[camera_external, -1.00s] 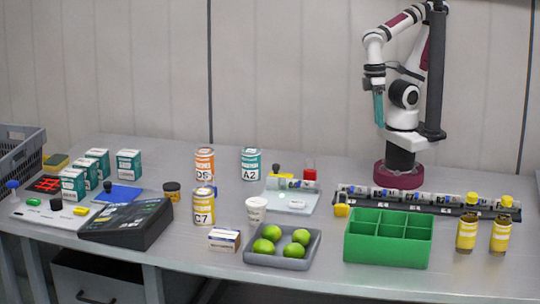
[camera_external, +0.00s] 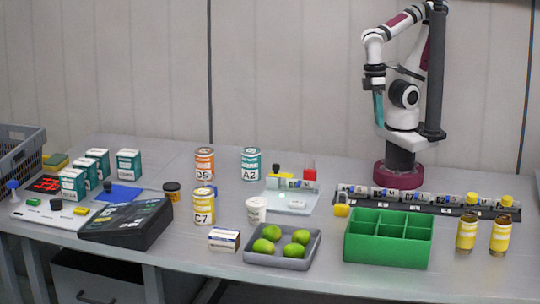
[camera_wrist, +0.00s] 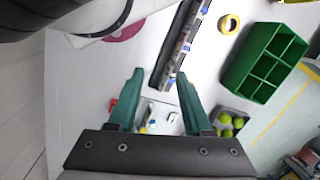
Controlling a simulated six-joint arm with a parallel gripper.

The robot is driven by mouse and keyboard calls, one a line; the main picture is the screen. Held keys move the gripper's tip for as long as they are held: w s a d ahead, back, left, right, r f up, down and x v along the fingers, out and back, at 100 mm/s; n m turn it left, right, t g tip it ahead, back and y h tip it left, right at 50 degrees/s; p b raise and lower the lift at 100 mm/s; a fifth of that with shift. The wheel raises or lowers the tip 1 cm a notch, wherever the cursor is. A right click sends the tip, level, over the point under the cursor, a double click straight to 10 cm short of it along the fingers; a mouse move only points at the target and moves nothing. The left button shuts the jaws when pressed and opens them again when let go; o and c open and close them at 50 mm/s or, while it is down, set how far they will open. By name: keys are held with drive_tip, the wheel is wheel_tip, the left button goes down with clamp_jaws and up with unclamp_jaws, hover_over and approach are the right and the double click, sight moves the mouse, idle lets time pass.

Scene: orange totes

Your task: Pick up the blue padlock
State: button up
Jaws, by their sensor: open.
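I cannot clearly make out a blue padlock in either view. A small blue patch (camera_external: 213,188) shows behind the C7 can in the external view, mostly hidden and too small to identify. A yellow padlock (camera_external: 341,210) lies at the left end of the vial rack; it also shows in the wrist view (camera_wrist: 229,24). My gripper (camera_external: 378,108) hangs high above the table at the back right, fingers pointing down. In the wrist view its two teal fingers (camera_wrist: 160,75) are apart with nothing held between them.
The C7 can (camera_external: 203,206), a white cup (camera_external: 256,210) and a grey tray of limes (camera_external: 282,255) stand mid-table. A green divided bin (camera_external: 388,250) and yellow jars (camera_external: 466,234) are at right. A vial rack (camera_external: 425,205) lies before my base. Boxes (camera_external: 129,164) stand left.

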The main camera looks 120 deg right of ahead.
drive_tip(key=shift+o, duration=1.1)
drive_tip(key=n+t+h, duration=0.6)
drive_tip(key=n+h, duration=0.8)
drive_tip(key=n, duration=1.5)
hover_over(209, 185)
drive_tip(key=s+a, duration=0.4)
drive_tip(key=a, duration=0.4)
drive_tip(key=s+a, duration=0.4)
drive_tip(key=a, duration=0.3)
drive_tip(key=f, duration=1.4)
drive_tip(key=shift+w+f, duration=0.2)
drive_tip(key=shift+f, duration=0.2)
drive_tip(key=x, duration=1.5)
drive_tip(key=shift+w+d+r, duration=0.15)
drive_tip(key=shift+w+d, duration=0.1)
drive_tip(key=shift+d, duration=0.2)
drive_tip(key=shift+t, duration=0.3)
clamp_jaws()
